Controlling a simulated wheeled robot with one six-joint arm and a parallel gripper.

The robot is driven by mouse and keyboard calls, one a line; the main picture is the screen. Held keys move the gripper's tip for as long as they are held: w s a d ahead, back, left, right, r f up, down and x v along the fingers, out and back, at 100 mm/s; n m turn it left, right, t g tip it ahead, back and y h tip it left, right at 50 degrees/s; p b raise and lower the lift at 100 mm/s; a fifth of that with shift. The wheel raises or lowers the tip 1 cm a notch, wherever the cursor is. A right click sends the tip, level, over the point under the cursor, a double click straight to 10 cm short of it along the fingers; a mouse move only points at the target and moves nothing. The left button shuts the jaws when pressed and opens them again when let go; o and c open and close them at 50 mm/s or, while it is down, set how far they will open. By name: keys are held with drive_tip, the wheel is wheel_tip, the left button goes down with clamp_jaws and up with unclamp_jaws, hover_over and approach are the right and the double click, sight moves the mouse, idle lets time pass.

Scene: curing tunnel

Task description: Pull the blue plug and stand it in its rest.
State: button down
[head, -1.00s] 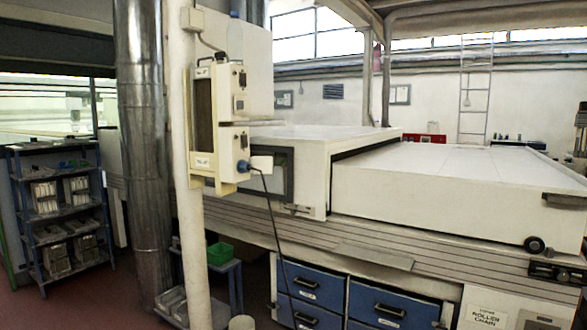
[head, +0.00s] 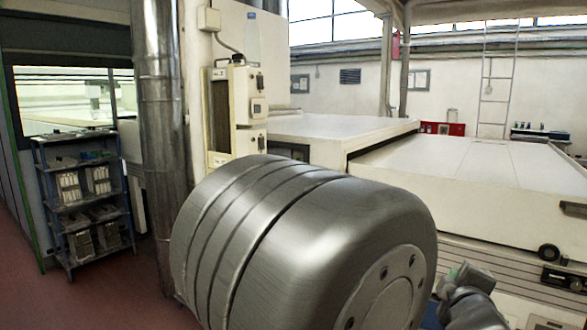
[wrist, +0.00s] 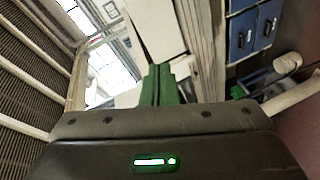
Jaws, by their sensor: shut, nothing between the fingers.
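My gripper (wrist: 161,70) shows in the wrist view as two green fingers pressed together, with nothing between them. The blue plug is in neither view now; in the head view my own large grey arm link covers where it was on the cream control box. The control box (head: 237,100) shows only its upper part, on a post beside the metal duct. I cannot make out the plug's rest in either view. The gripper points towards the cream machine and is apart from anything I can identify.
The cream tunnel housing (head: 340,128) and its long cover (head: 475,185) fill the right. A metal duct (head: 160,110) and a blue shelf rack (head: 85,200) stand at left. Blue drawers (wrist: 242,36) show in the wrist view. Red floor (head: 115,290) is open at left.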

drive_tip(key=s+r+n+t+y+p, duration=0.2)
drive_tip(key=s+r+n+y, duration=0.2)
drive_tip(key=r+n+y, duration=0.1)
drive_tip(key=shift+d+r+n+t+y+p, duration=0.35)
drive_tip(key=shift+r+n, duration=0.5)
drive_tip(key=shift+n, duration=0.55)
